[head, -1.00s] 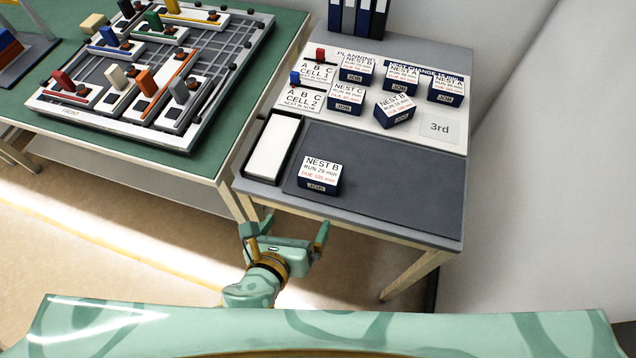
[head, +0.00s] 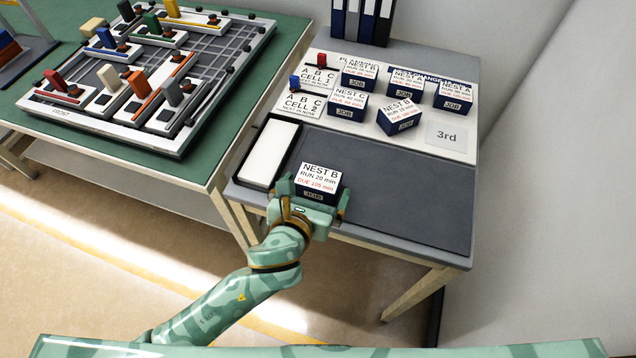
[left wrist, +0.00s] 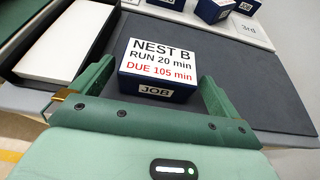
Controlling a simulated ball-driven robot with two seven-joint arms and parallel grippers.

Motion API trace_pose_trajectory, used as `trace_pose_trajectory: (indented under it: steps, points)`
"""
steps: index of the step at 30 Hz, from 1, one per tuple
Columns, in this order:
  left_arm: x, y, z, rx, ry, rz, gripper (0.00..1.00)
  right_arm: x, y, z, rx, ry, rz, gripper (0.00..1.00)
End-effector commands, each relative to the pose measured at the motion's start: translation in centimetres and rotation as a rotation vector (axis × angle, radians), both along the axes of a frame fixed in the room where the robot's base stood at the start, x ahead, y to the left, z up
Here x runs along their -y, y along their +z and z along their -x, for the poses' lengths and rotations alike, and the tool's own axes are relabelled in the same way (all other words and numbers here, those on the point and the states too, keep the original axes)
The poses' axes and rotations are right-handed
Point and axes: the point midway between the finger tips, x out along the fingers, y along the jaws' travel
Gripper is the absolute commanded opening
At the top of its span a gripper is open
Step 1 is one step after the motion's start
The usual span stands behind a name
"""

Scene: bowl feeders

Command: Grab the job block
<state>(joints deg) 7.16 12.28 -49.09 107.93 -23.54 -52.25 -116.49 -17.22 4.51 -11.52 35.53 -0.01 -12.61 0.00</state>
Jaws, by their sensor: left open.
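The job block (head: 319,179) is a dark blue block with a white top reading NEST B, RUN 20 min, DUE 105 min. It sits on the dark grey mat (head: 400,200) near the table's front edge. In the left wrist view the job block (left wrist: 158,68) lies between and just ahead of the open fingers. My left gripper (head: 312,192) is open around the near end of the block; its fingers (left wrist: 155,90) stand on either side with gaps visible. My right gripper is not in view.
Several similar job blocks (head: 348,105) stand on the white planning board (head: 430,150) behind. A white-filled tray (head: 268,153) is just left of the mat. Binders (head: 362,20) stand at the back. A green table (head: 205,165) with a fixture is at left. The mat's right side is clear.

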Motion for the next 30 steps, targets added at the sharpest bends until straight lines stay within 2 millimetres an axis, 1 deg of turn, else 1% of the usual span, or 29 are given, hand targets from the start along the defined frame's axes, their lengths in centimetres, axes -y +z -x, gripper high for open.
trace_pose_trajectory:
  steps: [1,3,6,13,14,15,17,18,26,30]
  points:
    - [0.2,-1.0,-0.9,-0.002,0.002,0.002,1.00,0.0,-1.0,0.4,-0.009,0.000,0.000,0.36]
    - [0.4,-1.3,-1.8,-0.003,0.000,0.002,1.00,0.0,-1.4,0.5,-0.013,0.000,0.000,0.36]
    - [0.7,-1.5,-2.6,-0.002,-0.001,0.001,1.00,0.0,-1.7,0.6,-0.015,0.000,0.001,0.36]
    - [0.7,-1.3,-2.8,0.000,-0.001,0.000,1.00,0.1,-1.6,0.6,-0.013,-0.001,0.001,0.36]
    - [0.7,-1.3,-2.8,0.000,-0.001,0.000,0.94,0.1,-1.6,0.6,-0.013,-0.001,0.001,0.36]
    - [0.7,-1.3,-2.8,0.000,-0.001,0.000,0.83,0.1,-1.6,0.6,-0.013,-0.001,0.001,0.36]
    - [0.7,-1.3,-2.8,-0.001,-0.001,0.000,0.67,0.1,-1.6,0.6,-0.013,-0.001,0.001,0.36]
    - [0.7,-1.3,-2.8,-0.001,-0.001,0.000,0.56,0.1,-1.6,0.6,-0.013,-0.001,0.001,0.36]
    - [0.7,-1.3,-2.8,0.000,-0.001,0.000,0.56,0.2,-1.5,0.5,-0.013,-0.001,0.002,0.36]
    - [0.7,-0.6,-2.8,0.002,-0.001,0.001,0.56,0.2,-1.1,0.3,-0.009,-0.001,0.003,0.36]
